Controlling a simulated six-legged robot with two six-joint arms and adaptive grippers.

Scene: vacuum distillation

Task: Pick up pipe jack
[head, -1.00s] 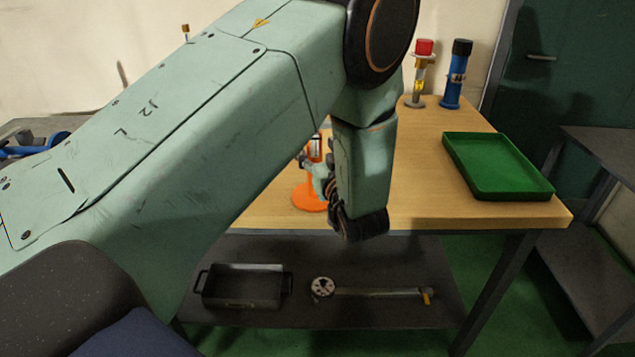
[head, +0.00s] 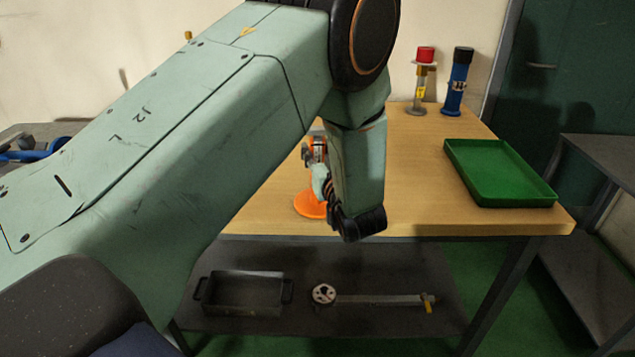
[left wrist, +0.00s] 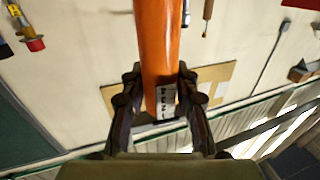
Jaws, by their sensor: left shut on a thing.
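The pipe jack (head: 311,204) is orange with a round, flared base, and stands at the front left of the wooden table, partly hidden behind my left arm. My left gripper (head: 311,155) is shut around its upright body, above the base. In the left wrist view the jack's orange cylinder (left wrist: 157,50), with a small printed label, lies between the two dark fingers of my left gripper (left wrist: 158,88). I cannot tell any gap between base and table. My right gripper is not in view.
The wooden table (head: 420,180) is clear in the middle. A green tray (head: 500,200) lies at its right. A red-topped device (head: 420,85) and a blue cylinder (head: 457,85) stand at the back. A dark pan (head: 243,292) and a long metal tool (head: 370,298) lie on the shelf below.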

